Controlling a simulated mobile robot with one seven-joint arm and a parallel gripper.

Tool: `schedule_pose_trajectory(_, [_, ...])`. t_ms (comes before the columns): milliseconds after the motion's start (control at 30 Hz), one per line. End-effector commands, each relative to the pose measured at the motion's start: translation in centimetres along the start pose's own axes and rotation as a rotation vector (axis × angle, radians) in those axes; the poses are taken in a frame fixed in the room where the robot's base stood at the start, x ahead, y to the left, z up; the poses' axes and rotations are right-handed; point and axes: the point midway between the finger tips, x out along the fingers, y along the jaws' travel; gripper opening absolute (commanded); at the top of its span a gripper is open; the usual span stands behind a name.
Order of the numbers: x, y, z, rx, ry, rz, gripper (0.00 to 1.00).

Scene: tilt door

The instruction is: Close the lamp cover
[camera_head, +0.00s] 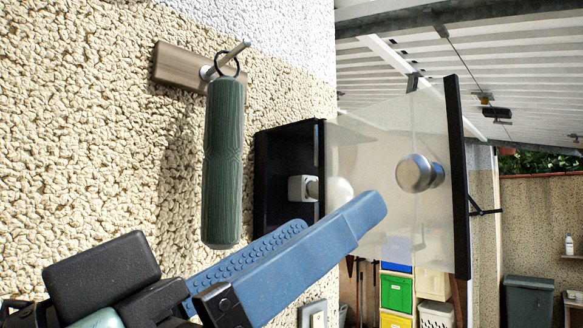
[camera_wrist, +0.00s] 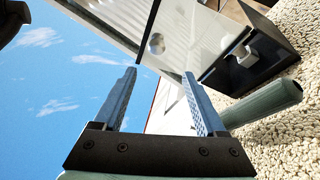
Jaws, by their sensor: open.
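The lamp cover (camera_head: 385,135) is a translucent panel with a dark outer edge and a round silver knob (camera_head: 418,173). It stands swung out from the black lamp box (camera_head: 272,180) on the wall, so the box is open. A white socket and pale bulb (camera_head: 340,190) show inside. My gripper (camera_head: 335,220) has blue fingers, open and empty, in front of and below the box; its fingertips overlap the bulb and the cover's lower part in the head view. In the wrist view the cover (camera_wrist: 185,35) and knob (camera_wrist: 156,43) lie beyond my open fingers (camera_wrist: 160,80).
A green cylinder (camera_head: 223,165) hangs by a ring from a wooden wall hook (camera_head: 185,68), close left of the box. A wall switch (camera_head: 313,314) sits below the box. Colored bins (camera_head: 396,293) stand in the background. Free space lies right of the cover.

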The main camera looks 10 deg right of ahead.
Motion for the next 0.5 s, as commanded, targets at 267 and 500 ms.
schedule_pose_trajectory(267, [4.2,0.4,-0.3,-0.005,-0.006,0.010,0.73])
schedule_pose_trajectory(500, [9.2,0.3,-0.4,-0.005,-0.004,0.008,0.73])
